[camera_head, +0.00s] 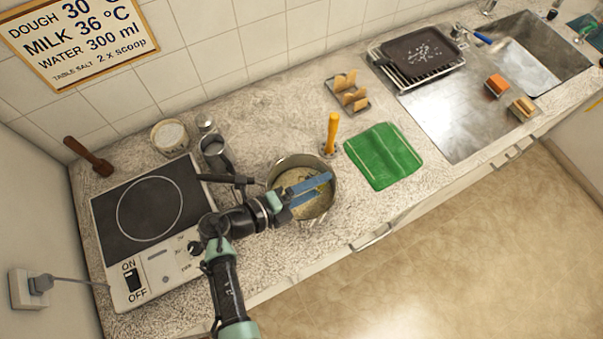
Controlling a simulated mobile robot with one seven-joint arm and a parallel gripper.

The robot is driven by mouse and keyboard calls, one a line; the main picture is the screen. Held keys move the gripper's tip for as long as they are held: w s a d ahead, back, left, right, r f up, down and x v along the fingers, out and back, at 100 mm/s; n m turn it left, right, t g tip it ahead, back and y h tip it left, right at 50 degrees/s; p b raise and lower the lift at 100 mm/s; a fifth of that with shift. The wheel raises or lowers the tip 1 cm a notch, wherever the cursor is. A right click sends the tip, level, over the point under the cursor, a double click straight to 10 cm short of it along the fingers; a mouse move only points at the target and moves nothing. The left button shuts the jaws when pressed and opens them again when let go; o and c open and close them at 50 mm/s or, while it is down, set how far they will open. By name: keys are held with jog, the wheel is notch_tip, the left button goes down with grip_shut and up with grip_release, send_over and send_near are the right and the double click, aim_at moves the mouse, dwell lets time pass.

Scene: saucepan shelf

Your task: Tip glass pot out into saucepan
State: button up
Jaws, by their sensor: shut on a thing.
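The saucepan (279,172) stands on the counter right of the hob, with its dark handle (226,179) pointing left. Something pale and mottled shows inside it. My gripper (327,181) reaches over the saucepan from the left, its blue fingers shut across the opening. A faint, see-through shape shows by the fingers, apparently the glass pot; its outline and tilt are too unclear to tell. The fingers and wrist hide part of the saucepan's inside and front rim.
A hob (150,208) lies left, with a metal jug (216,153) and white bowl (170,136) behind. A yellow-handled tool (332,130) stands upright close behind the saucepan. A green cloth (383,156) lies right. A rack (347,92) stands farther back.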

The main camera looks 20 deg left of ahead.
jog(key=shift+a+r+n+p, duration=0.15)
jog(key=shift+n+p, duration=0.15)
dwell(0.5)
jog(key=shift+f+b, duration=0.25)
jog(key=shift+b, duration=0.1)
jog(key=d, duration=0.1)
jog(key=m+y, duration=0.1)
jog(key=d+m, duration=0.1)
jog(key=shift+s+d, duration=0.25)
jog(key=shift+d, duration=0.05)
jog(key=shift+f+m+y+p, duration=0.35)
jog(key=shift+f+m+y, duration=0.2)
jog(key=shift+m+y, duration=0.05)
